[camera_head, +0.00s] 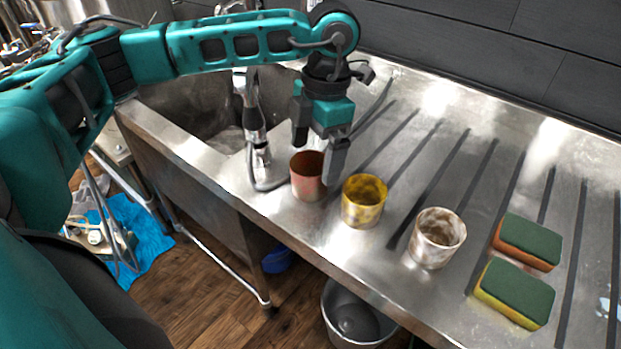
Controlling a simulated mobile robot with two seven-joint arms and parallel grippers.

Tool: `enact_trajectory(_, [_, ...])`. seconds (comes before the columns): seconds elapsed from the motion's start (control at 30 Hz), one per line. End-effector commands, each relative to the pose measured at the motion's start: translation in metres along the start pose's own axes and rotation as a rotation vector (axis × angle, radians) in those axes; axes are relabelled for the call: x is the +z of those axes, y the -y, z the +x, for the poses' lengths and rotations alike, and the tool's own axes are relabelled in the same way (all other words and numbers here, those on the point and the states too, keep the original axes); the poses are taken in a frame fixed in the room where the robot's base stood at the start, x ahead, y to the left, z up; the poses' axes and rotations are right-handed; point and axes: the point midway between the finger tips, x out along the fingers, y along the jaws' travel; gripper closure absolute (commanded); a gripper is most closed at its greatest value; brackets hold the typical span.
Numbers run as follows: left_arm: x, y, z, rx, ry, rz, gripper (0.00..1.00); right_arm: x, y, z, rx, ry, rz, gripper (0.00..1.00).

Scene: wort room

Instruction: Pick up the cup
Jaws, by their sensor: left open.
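Three cups stand upright in a row on the steel counter: a reddish-brown cup (307,180), a yellow cup (363,203) and a whitish stained cup (436,240). My left gripper (318,160) points down at the reddish-brown cup, with its fingers apart. One finger shows behind the cup's left side, and the other hangs in front of its right rim. I cannot tell whether either finger touches the cup. My right gripper is not in view.
Two green-topped sponges (528,241) (515,291) lie right of the cups on the ridged steel counter (400,150). A sink basin (205,120) with a faucet (252,120) is at left. A metal bucket (350,315) stands on the floor below.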

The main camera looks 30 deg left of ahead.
Motion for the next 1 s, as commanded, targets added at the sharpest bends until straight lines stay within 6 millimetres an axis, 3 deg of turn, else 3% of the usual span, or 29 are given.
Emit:
enact_trajectory(0.4, [-0.003,-0.007,0.05,-0.001,-0.001,-0.001,0.0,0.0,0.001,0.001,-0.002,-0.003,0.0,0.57])
enact_trajectory(0.7, [-0.003,-0.007,0.054,-0.001,0.0,-0.001,0.01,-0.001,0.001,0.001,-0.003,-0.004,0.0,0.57])
enact_trajectory(1.0, [-0.003,-0.007,0.053,-0.001,0.0,-0.001,0.3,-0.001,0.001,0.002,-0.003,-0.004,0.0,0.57])
